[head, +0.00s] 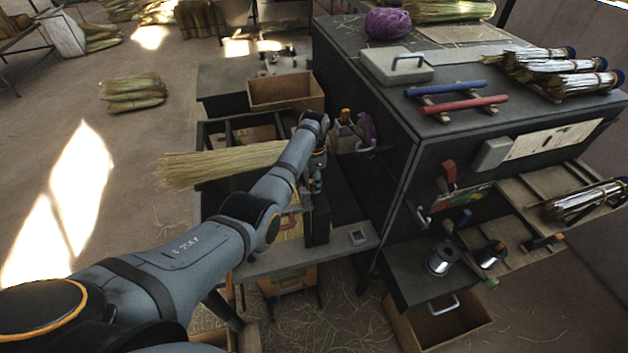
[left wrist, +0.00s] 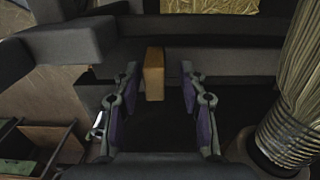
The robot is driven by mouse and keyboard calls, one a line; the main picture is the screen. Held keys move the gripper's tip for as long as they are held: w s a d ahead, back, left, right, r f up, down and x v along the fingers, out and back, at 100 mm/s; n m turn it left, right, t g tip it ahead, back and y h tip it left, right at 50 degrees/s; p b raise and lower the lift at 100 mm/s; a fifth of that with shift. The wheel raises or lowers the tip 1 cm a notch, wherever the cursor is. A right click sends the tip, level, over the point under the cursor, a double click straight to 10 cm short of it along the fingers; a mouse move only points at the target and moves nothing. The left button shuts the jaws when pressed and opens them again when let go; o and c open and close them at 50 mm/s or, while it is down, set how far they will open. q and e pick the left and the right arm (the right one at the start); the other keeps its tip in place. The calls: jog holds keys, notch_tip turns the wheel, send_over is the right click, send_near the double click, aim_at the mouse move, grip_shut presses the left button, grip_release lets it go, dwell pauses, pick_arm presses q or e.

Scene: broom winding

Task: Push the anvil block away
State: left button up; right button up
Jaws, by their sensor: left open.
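My left gripper (head: 316,183) reaches down over the dark bench beside the big cabinet. In the left wrist view its two fingers (left wrist: 160,88) are open with nothing held between them. A small upright tan block (left wrist: 154,74) stands just beyond the fingertips, between them in the picture, with a gap on each side. It looks like the anvil block, but I cannot be sure. It rests against or near a dark ledge (left wrist: 220,62). In the head view my arm and gripper hide that spot. My right gripper is not in view.
A straw bundle (head: 220,163) lies across the bench left of my arm; bound straw (left wrist: 296,90) rises close on the right in the wrist view. The cabinet (head: 385,140) stands to the right. A wooden box (head: 287,92) sits behind. Open floor lies left.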

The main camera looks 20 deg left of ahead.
pick_arm(q)
notch_tip(320, 180, up, 12)
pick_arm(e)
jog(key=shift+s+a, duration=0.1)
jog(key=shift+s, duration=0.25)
